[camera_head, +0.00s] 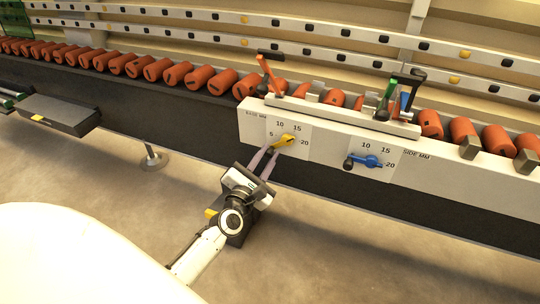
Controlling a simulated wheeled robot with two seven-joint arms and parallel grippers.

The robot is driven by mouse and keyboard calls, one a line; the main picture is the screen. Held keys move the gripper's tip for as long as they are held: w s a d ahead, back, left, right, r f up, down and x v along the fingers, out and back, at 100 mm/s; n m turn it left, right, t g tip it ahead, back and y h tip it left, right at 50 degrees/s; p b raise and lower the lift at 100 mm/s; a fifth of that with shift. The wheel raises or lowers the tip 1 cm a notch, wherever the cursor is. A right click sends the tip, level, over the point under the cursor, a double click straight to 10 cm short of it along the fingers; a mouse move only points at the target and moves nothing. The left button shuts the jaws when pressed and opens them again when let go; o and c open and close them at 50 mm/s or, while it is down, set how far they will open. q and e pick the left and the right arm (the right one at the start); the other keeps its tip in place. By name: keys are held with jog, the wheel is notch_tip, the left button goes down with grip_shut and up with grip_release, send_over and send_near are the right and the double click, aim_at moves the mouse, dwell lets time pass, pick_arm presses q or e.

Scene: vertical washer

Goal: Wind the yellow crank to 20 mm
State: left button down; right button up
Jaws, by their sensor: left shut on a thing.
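The yellow crank (284,141) sits on the left dial plate (302,152) of the long white panel, whose marks read 5, 10, 15 and 20. The crank lies aslant, its narrow end toward the upper right, roughly between 15 and 20; the exact reading is too small to tell. My left gripper (268,155) reaches up from below, its fingers shut on the crank's lower left end. The fingertips partly hide that end. My right gripper is not in view.
A blue crank (368,161) sits on a second dial to the right. Above the panel stand orange, green and blue upright levers (386,98). A row of orange cylinders (198,79) lies along the conveyor behind. A dark box (60,113) juts out at left. The floor below is clear.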

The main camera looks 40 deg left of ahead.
pick_arm(q)
jog(key=m+p, duration=0.1)
jog(key=r+m, duration=0.1)
jog(key=m, duration=0.1)
jog(key=shift+s+a+r+p, duration=0.15)
jog(key=shift+a+r+p, duration=0.1)
jog(key=shift+a+p, duration=0.15)
jog(key=m+p, duration=0.1)
jog(key=r+m+p, duration=0.1)
jog(key=shift+a+m, duration=0.2)
jog(key=shift+m, duration=0.1)
jog(key=shift+r+m, duration=0.15)
jog(key=shift+m, duration=0.15)
jog(key=shift+a+r+m+p, duration=0.1)
jog(key=shift+r+m+p, duration=0.25)
jog(key=shift+m+p, duration=0.7)
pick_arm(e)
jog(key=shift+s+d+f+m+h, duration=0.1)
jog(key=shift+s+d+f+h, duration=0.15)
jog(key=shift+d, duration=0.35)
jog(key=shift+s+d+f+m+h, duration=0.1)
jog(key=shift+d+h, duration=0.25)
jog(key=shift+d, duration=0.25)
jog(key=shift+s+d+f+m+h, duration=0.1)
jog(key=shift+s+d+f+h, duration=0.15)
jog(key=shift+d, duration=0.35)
pick_arm(q)
jog(key=shift+m, duration=0.25)
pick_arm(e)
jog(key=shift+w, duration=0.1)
